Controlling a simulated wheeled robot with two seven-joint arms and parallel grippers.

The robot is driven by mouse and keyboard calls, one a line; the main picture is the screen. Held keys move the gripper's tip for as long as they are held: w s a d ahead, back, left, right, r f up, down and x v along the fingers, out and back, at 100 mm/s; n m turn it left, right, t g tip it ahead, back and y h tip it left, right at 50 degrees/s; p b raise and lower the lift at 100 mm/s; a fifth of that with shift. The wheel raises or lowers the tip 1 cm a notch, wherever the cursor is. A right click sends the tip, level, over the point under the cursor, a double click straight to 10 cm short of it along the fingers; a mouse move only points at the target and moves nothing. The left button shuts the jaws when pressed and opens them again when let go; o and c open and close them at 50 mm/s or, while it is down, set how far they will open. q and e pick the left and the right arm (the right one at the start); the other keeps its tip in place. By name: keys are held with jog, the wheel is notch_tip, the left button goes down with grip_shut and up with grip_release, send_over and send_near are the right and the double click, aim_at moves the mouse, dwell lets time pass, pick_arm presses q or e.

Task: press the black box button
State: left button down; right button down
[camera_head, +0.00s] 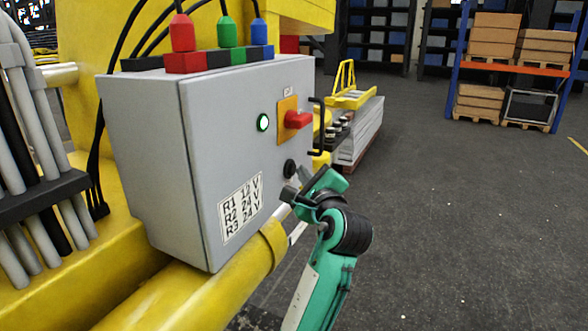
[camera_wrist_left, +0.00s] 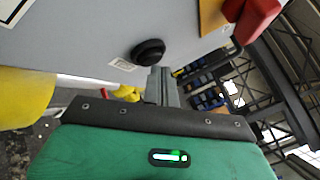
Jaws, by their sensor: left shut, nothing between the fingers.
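The grey control box (camera_head: 225,140) has a round black button (camera_head: 290,168) low on its front face; the button also shows in the left wrist view (camera_wrist_left: 148,52). My left gripper (camera_head: 287,196) is just in front of the box, a little below the button in the head view. In the left wrist view its narrow grey fingers (camera_wrist_left: 162,84) are shut together and empty, with the tips close to the button's lower right. I cannot tell whether they touch it. My right gripper is in neither view.
A black handle (camera_head: 318,125) stands out at the box's right edge. A yellow pipe (camera_head: 190,295) runs below. The floor to the right is clear.

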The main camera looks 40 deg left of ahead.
pick_arm(q)
jog(key=shift+w+d, duration=0.1)
jog(key=shift+d, duration=0.35)
jog(key=d, duration=0.2)
jog(key=w+d+p, duration=0.1)
jog(key=d, duration=0.2)
jog(key=shift+w, duration=0.1)
dwell(0.9)
